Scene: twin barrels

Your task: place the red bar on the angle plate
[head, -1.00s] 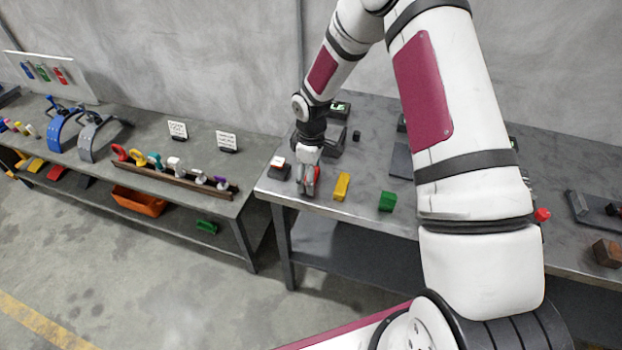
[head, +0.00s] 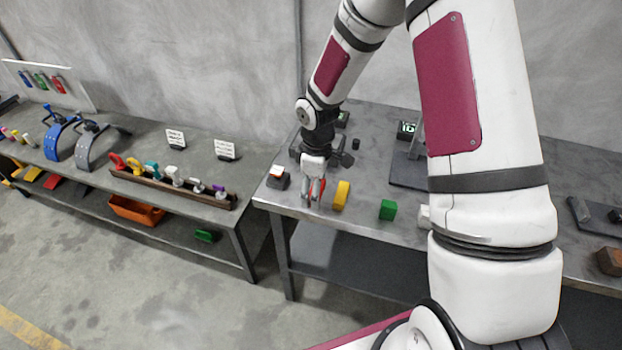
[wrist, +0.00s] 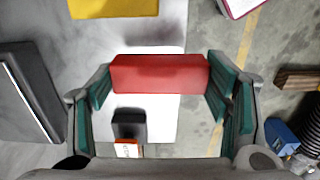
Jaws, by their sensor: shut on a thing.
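The red bar (wrist: 160,74) lies across the jaws in the wrist view, with a teal-padded finger at each end. My gripper (wrist: 160,82) is shut on it. In the head view my gripper (head: 314,190) is near the front left corner of the right table, and little of the bar shows between the fingers. I cannot tell whether the bar is clear of the tabletop. A dark base with an upright grey piece (head: 408,172), possibly the angle plate, stands farther back, partly hidden by my arm.
The yellow block (head: 341,195) stands just right of my gripper, and the green block (head: 387,209) farther right. A dark block with a red and white top (head: 278,177) is close on the left. The left bench (head: 75,165) is across a gap.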

